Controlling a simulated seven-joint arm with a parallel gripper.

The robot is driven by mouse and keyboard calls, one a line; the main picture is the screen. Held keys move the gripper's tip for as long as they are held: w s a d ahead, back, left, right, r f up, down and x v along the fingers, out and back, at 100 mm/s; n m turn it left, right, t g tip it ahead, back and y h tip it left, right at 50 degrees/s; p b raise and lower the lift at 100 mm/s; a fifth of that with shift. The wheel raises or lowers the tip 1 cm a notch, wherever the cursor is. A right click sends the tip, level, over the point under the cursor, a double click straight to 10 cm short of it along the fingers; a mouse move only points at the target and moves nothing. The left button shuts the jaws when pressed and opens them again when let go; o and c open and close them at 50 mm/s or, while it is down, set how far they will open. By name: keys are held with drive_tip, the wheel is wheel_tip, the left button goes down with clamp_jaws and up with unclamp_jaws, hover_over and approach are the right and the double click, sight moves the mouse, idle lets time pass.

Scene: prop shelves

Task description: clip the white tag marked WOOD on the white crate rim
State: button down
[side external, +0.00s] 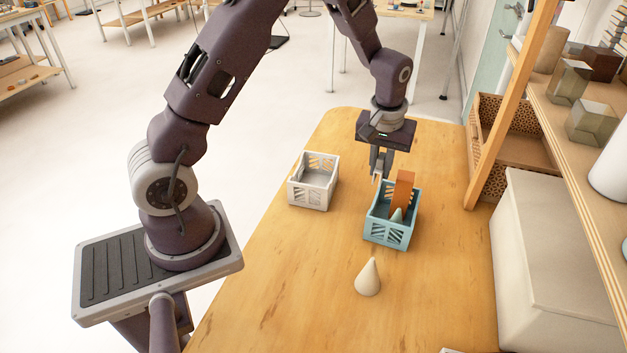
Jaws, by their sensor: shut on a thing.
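The white crate (313,194) stands upright on the wooden table, left of my gripper, with slotted walls and a bare rim as far as I can see. My gripper (379,174) points down just above the back left side of the blue crate, to the right of the white crate. It is shut on a small pale piece (376,178) that looks like the white tag. It is too small here to read any marking.
The blue crate (388,233) holds an orange block (403,190) and a grey-green cone (397,215). A cream cone (368,277) stands in front. A large pale box (545,270) and a shelf (570,130) bound the right. Table between the crates is clear.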

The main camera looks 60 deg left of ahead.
drive_tip(key=s+a, duration=0.5)
drive_tip(key=a, duration=0.7)
drive_tip(key=n, duration=0.1)
hover_over(298, 168)
drive_tip(key=shift+s+f, duration=0.1)
drive_tip(key=shift+f, duration=2.95)
drive_tip(key=shift+f, duration=2.1)
idle(1.1)
